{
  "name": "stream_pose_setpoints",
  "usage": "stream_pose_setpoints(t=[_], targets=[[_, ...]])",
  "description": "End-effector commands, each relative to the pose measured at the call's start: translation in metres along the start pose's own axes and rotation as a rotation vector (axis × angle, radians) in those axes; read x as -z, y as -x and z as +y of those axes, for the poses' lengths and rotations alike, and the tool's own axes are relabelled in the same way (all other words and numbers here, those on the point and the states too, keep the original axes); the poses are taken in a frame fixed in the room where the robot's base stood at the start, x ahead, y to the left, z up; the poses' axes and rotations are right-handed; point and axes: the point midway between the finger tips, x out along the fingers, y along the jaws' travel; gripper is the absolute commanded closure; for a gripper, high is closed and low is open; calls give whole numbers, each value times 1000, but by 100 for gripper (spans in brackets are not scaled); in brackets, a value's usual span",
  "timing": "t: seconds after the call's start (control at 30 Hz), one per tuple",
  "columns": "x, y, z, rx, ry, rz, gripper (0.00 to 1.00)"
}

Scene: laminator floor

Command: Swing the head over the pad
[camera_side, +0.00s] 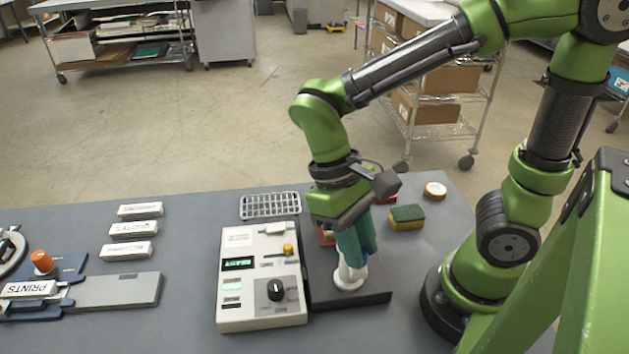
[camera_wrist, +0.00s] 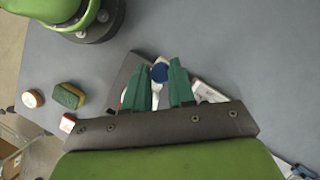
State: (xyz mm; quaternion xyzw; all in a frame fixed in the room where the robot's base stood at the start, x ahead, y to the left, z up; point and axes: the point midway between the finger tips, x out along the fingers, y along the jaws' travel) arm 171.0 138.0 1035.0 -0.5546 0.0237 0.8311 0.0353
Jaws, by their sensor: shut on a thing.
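My gripper (camera_side: 357,252) points down with its teal fingers over a dark plate (camera_side: 370,298), right of the white control box. The fingers are shut on a white piece (camera_side: 348,279), whose foot shows at the plate. In the wrist view the piece has a round blue top (camera_wrist: 159,73) between my fingers (camera_wrist: 159,66). I cannot tell for certain which part is the head or the pad. A red part (camera_side: 325,236) behind the fingers is mostly hidden.
The control box (camera_side: 262,313) has a lit green display, black knob and yellow lever. Behind are a metal rack (camera_side: 270,206), a green-yellow sponge (camera_side: 407,217) and a tape roll (camera_side: 435,190). White labelled blocks (camera_side: 134,230) and an orange-knobbed device (camera_side: 42,262) stand left.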

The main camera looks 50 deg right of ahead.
Motion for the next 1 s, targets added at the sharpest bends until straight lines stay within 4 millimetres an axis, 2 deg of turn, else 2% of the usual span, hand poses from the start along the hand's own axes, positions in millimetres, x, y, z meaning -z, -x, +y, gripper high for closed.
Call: stream_pose_setpoints(t=[0.3,0.77,0.8,0.93,1.0], targets=[[-3,0,3,-33,82,4,100],[-4,0,4,-40,92,2,100],[-4,0,4,-40,92,2,71],[-4,-1,4,-39,92,2,52],[-4,-1,4,-39,92,1,52]])
